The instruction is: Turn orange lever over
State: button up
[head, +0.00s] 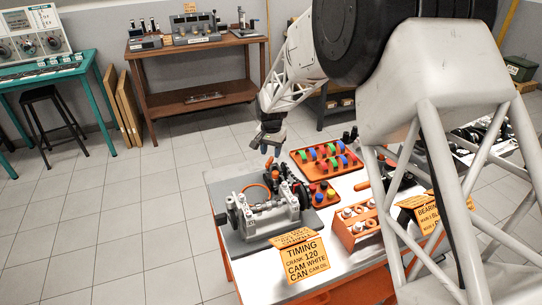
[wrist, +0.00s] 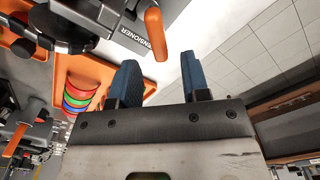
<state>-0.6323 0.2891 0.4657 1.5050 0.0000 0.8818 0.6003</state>
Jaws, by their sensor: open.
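An orange lever (wrist: 155,33) stands out from a dark part beside the white TENSIONER label (wrist: 262,35) in the wrist view. In the head view a small orange piece (head: 269,163), which looks like this lever, shows at the back of the engine block (head: 267,215). My gripper (wrist: 160,80) is open, with its two blue fingertips apart and nothing between them. In the wrist view the lever lies beyond the fingertips, in line with the gap, and looks apart from them. In the head view my gripper (head: 271,148) hangs just above the orange piece.
An orange tray (head: 325,158) with coloured pieces and a red tray (head: 322,194) lie right of the engine. An orange TIMING sign (head: 300,259) stands in front. Another orange lever-like part (wrist: 15,140) shows at the wrist view's left. Floor left of the table is clear.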

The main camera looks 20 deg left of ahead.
aim_at(269, 160)
jog(key=shift+r, duration=2.4)
jog(key=shift+w+f+g, duration=0.15)
jog(key=shift+w+g, duration=0.1)
jog(key=shift+g, duration=0.15)
jog(key=shift+w+f+g, duration=0.2)
jog(key=shift+w+g, duration=0.2)
jog(key=shift+g, duration=0.7)
jog(key=shift+w+r+g, duration=0.15)
jog(key=shift+w+g, duration=0.05)
jog(key=shift+g, duration=0.6)
jog(key=shift+x, duration=3.95)
